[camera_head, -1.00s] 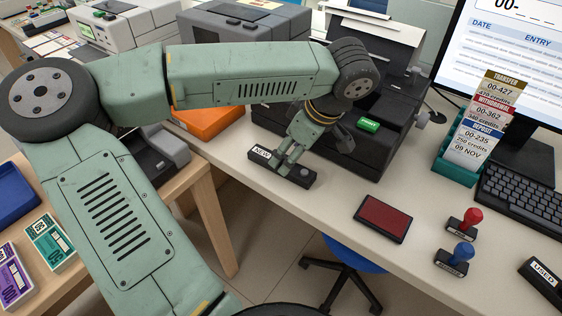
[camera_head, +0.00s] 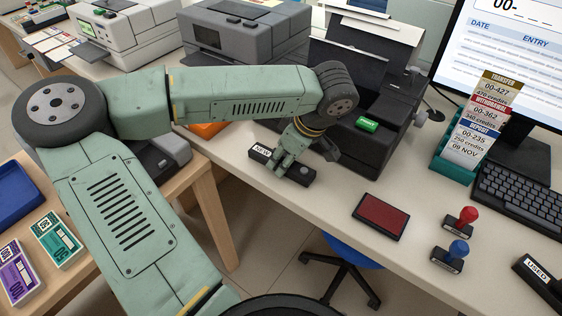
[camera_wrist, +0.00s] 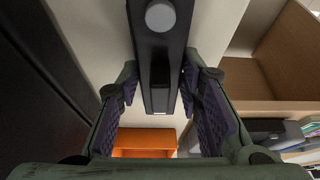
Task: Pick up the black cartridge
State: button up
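The black cartridge with a white NEW label (camera_head: 304,173) lies on the counter in front of the dark machine. My gripper (camera_head: 283,164) is down over its middle in the head view. In the wrist view the cartridge (camera_wrist: 160,48) runs lengthwise between the two fingers of my gripper (camera_wrist: 160,82), one on each side. The fingers are apart and straddle it, with the tips very near its sides. Contact is not clear. A second black cartridge with a USED label (camera_head: 541,279) lies at the lower right of the counter.
The dark machine (camera_head: 375,150) with a green tag (camera_head: 367,124) stands right behind the gripper. A red ink pad (camera_head: 381,216), red stamp (camera_head: 461,221) and blue stamp (camera_head: 451,255) are to the right. An orange tray (camera_wrist: 145,141) shows in the wrist view.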

jog(key=c, duration=0.6)
